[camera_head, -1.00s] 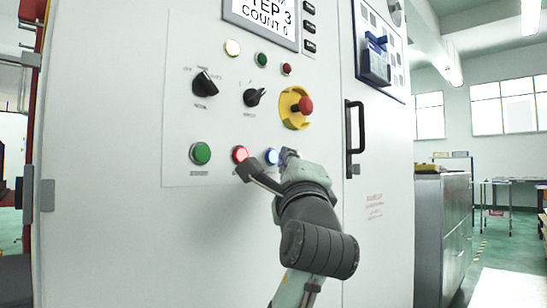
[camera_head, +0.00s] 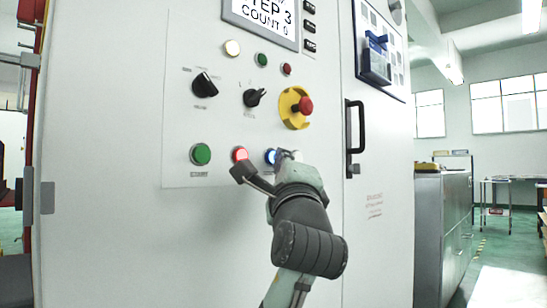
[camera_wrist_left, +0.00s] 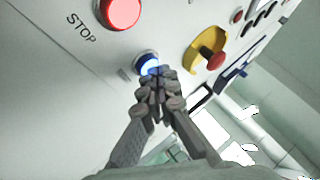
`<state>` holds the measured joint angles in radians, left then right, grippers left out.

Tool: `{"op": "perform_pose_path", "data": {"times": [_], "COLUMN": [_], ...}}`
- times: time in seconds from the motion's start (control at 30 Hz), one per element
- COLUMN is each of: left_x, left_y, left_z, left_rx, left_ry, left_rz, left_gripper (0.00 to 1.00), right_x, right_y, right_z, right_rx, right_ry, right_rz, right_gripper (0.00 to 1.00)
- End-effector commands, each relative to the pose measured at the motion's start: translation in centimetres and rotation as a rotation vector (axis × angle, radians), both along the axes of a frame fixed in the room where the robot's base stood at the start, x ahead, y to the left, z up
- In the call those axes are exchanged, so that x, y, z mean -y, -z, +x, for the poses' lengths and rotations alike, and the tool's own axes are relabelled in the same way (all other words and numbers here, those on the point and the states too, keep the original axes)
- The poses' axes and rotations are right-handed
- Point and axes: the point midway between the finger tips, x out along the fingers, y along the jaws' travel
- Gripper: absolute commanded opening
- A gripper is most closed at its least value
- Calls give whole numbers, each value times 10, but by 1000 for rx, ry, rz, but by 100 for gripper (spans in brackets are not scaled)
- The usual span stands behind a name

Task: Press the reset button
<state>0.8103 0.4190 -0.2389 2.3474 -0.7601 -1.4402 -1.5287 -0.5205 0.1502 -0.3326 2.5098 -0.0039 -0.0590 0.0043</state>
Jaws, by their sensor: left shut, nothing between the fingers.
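A lit blue button (camera_head: 270,156) sits in the lower row of the panel, right of the lit red button (camera_head: 240,154). Its label is hidden, so I cannot read whether it says reset. In the left wrist view the blue button (camera_wrist_left: 147,63) is just ahead of my fingertips, and the red button (camera_wrist_left: 122,12) beside it is labelled STOP. My left gripper (camera_wrist_left: 160,76) is shut and empty, its fingertips overlapping the blue button's lower right edge. I cannot tell whether they touch it. In the head view the gripper (camera_head: 272,172) is low beside it. My right gripper is not in view.
A green button (camera_head: 200,154) is at the row's left. Above are two black rotary switches (camera_head: 205,85) and a red emergency stop (camera_head: 305,105) on a yellow plate. A black door handle (camera_head: 355,140) stands to the right. A screen (camera_head: 262,16) reads STEP 3, COUNT 0.

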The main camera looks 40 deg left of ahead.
Motion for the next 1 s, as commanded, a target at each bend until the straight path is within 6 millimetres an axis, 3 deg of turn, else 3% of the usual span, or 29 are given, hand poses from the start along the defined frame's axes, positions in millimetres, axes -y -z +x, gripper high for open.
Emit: {"op": "perform_pose_path", "data": {"times": [0.7, 1.0], "left_x": [-6, 6], "left_y": [-1, -1], "left_z": [0, -1], "left_rx": [1, 0], "left_ry": [-2, -1], "left_rz": [0, -1], "left_gripper": [0, 0], "right_x": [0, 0], "right_y": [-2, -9], "right_z": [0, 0], "right_rx": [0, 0], "right_ry": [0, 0], "right_rz": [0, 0], "right_gripper": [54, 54]}}
